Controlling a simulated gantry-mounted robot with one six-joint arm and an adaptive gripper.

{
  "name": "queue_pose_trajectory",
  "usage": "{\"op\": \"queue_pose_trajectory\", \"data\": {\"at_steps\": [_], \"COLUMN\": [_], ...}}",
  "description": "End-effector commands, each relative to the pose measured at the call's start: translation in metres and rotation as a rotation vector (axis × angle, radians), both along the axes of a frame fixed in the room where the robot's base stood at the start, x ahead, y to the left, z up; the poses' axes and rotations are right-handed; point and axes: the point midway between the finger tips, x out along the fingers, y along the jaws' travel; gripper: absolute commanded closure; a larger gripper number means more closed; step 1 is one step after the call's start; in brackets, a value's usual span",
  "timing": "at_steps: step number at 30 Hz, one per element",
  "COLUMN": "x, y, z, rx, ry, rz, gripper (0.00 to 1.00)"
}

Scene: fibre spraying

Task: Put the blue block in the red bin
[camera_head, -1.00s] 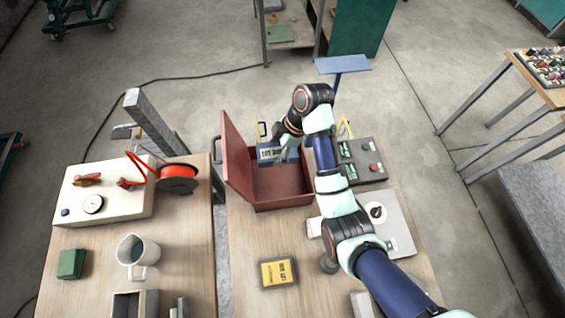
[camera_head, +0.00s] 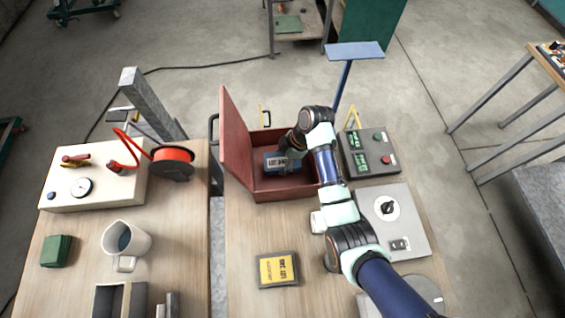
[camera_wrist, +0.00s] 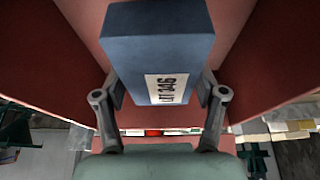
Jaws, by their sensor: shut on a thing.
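The blue block (camera_head: 276,161) has a white printed label and is held in my gripper (camera_head: 285,158). In the wrist view the blue block (camera_wrist: 158,55) sits between the two fingers of my gripper (camera_wrist: 160,90), its label facing the camera. The red bin (camera_head: 285,190) stands on the right wooden table with its lid (camera_head: 236,140) raised on the left side. The block is over or inside the bin's opening; its exact height cannot be told. Red walls of the bin (camera_wrist: 50,60) surround the block in the wrist view.
A control box (camera_head: 370,153) and a grey panel with a knob (camera_head: 395,225) stand right of the bin. A yellow-labelled card (camera_head: 278,270) lies in front. A jug (camera_head: 125,243), green block (camera_head: 57,251) and orange reel (camera_head: 172,162) are on the left table.

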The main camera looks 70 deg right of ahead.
Motion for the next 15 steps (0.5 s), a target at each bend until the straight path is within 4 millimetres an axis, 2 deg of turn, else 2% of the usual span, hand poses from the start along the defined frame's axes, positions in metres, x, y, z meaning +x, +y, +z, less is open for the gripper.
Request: {"op": "queue_pose_trajectory", "data": {"at_steps": [7,15], "x": [0.0,0.0], "y": [0.0,0.0], "z": [-0.037,-0.041], "rx": [0.001,-0.001], "ry": [0.001,-0.001], "rz": [-0.001,0.001], "gripper": [0.91,0.91]}}
